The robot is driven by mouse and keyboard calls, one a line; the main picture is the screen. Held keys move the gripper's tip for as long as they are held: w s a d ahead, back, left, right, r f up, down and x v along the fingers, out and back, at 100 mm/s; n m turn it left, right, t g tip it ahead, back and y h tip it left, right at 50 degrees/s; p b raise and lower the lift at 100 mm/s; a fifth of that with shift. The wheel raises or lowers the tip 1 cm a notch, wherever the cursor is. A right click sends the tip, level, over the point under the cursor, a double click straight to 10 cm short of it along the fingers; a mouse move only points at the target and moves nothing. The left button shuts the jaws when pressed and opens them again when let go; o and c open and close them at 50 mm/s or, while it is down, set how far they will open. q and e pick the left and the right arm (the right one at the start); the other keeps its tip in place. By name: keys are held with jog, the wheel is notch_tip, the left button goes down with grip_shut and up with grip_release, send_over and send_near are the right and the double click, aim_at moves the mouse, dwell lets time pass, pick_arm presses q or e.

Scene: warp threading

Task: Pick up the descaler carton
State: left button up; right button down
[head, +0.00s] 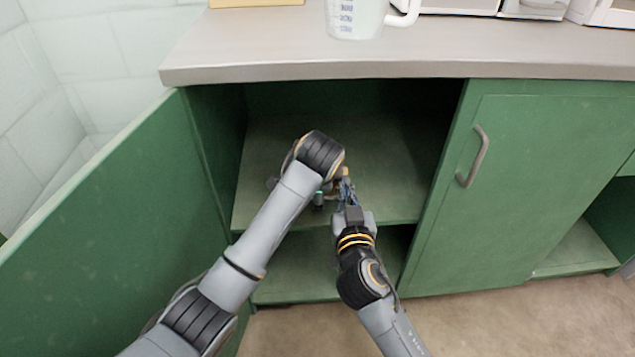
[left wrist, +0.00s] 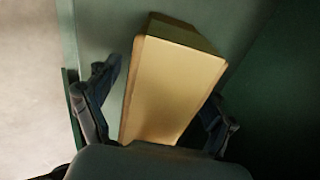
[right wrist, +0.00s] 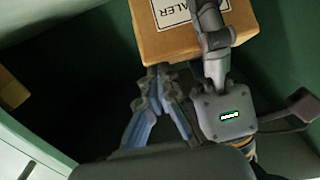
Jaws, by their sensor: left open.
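The descaler carton (left wrist: 172,95) is a tan box in the left wrist view, standing between the spread fingers of my left gripper (left wrist: 164,80). My left gripper is open around it, with a visible gap at the left finger. The right wrist view shows the carton (right wrist: 155,40) with a white label ending in "ALER", and part of my left gripper in front of it. My right gripper (right wrist: 160,74) has its fingertips together, empty, close to the carton's lower edge. In the head view my right gripper (head: 345,188) is at the shelf front; my left arm mostly hides the carton.
The green cabinet has an upper shelf (head: 400,185) and a lower shelf (head: 300,275). An open door (head: 90,240) is at left, a closed door with a handle (head: 477,157) at right. The countertop (head: 400,55) overhangs above and carries a measuring jug (head: 353,18).

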jog(key=shift+d+f, duration=0.1)
jog(key=shift+f, duration=0.3)
pick_arm(q)
jog(key=c, duration=1.5)
jog(key=shift+f, duration=0.15)
pick_arm(e)
jog(key=shift+r, duration=0.7)
pick_arm(q)
jog(key=shift+f, duration=0.15)
pick_arm(e)
jog(key=s, duration=1.2)
jog(key=shift+r, duration=0.1)
